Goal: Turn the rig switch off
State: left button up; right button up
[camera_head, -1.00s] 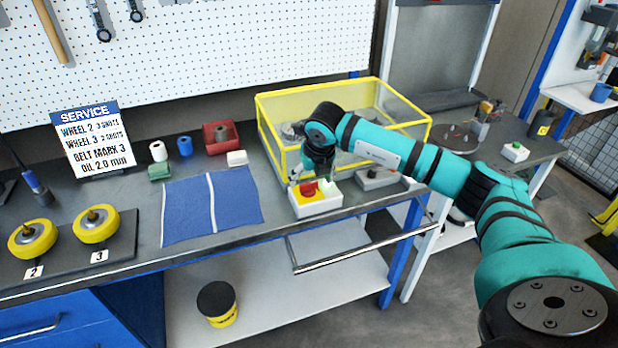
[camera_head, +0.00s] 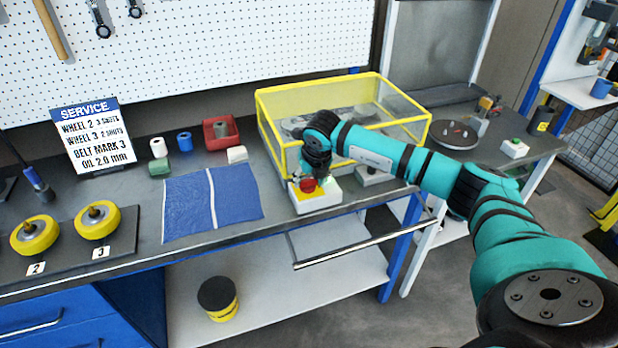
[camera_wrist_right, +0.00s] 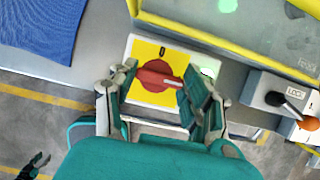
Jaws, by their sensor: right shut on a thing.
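The rig switch is a white box (camera_head: 318,204) with a yellow plate, at the front edge of the bench below the yellow-framed guard. Its red knob (camera_head: 307,185) shows at the gripper's tip. In the right wrist view the red knob (camera_wrist_right: 158,76) lies roughly crosswise, its white pointer line toward the right, below a "0" mark on the yellow plate (camera_wrist_right: 146,52). A pale green lamp (camera_wrist_right: 208,71) glows beside it, partly behind a finger. My right gripper (camera_wrist_right: 160,80) points down with its fingers shut on the knob's two ends.
The yellow-framed clear guard (camera_head: 345,94) stands just behind the switch. A grey box with a lever marked LOCK (camera_wrist_right: 270,98) sits to its right. A blue mat (camera_head: 190,207) lies to the left. A drawer-like handle (camera_head: 350,250) juts out below the bench edge.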

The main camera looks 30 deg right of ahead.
jog(key=n+b, duration=0.1)
jog(key=n+y+b, duration=0.1)
jog(key=n+b, duration=0.1)
jog(key=shift+d+f, duration=0.1)
jog(key=shift+f, duration=0.1)
jog(key=n+y+b, duration=0.1)
jog(key=n+b, duration=0.1)
jog(key=n, duration=0.1)
jog(key=shift+w+r+n+y+b, duration=0.1)
jog(key=shift+n+y+b, duration=0.2)
jog(key=shift+n+b, duration=0.1)
jog(key=n+y+b, duration=0.1)
jog(key=n, duration=0.1)
jog(key=n+g, duration=0.1)
jog(key=n, duration=0.2)
jog(key=shift+w+d+r+y+b, duration=0.1)
jog(key=shift+w+y+b, duration=0.05)
jog(key=shift+y+b, duration=0.25)
jog(key=n+g, duration=0.1)
jog(key=n, duration=0.2)
jog(key=n+g+y+b, duration=0.1)
jog(key=n, duration=0.2)
jog(key=shift+w+r, duration=0.1)
jog(key=o, duration=1.1)
jog(key=shift+o, duration=0.2)
